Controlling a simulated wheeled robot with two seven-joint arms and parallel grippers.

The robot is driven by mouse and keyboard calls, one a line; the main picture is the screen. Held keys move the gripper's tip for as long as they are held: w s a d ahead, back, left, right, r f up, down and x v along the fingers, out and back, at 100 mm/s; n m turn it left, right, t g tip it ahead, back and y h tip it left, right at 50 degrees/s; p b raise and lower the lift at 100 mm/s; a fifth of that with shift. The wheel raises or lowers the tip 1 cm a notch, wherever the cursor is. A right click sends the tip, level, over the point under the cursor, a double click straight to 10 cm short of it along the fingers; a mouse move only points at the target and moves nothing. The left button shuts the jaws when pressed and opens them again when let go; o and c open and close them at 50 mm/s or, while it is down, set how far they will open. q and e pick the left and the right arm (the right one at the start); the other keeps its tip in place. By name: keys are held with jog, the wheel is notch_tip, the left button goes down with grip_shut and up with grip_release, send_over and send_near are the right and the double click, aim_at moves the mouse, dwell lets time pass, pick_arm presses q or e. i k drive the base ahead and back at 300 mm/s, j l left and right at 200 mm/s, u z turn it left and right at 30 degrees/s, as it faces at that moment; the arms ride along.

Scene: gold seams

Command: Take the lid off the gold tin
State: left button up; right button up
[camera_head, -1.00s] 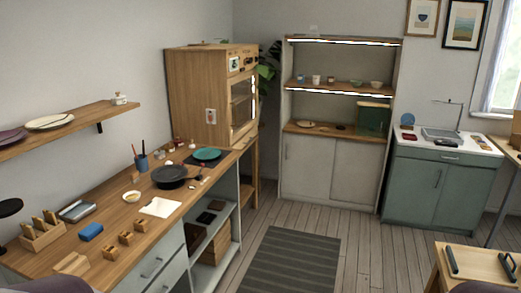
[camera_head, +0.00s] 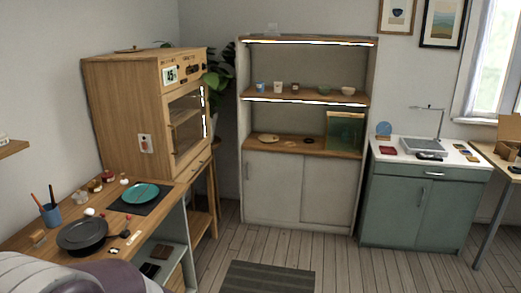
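I cannot pick out a gold tin for certain. Small jars, one brownish (camera_head: 95,186) and one with a reddish top (camera_head: 108,177), stand on the left counter by the wooden cabinet, too small to identify. A small brown item (camera_head: 308,140) lies on the lower shelf of the back cupboard, also unclear. Neither gripper is in view. A pale and purple-grey part of my own body shows at the bottom left and hides part of the counter.
A black pan (camera_head: 82,236), a teal plate (camera_head: 140,193) and a blue pen cup (camera_head: 50,214) crowd the left counter (camera_head: 20,245). The wooden cabinet (camera_head: 125,120) stands behind. A green sink unit (camera_head: 415,205) is at right.

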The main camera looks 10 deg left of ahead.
aim_at(93, 184)
jog(key=i+l+u, duration=0.1)
jog(key=i+u, duration=0.4)
jog(key=i+l+u, duration=0.25)
jog(key=i+u, duration=0.2)
jog(key=i+l+u, duration=0.8)
jog(key=u, duration=0.2)
jog(key=i+l+u, duration=0.25)
jog(key=l+u, duration=0.25)
jog(key=l, duration=0.05)
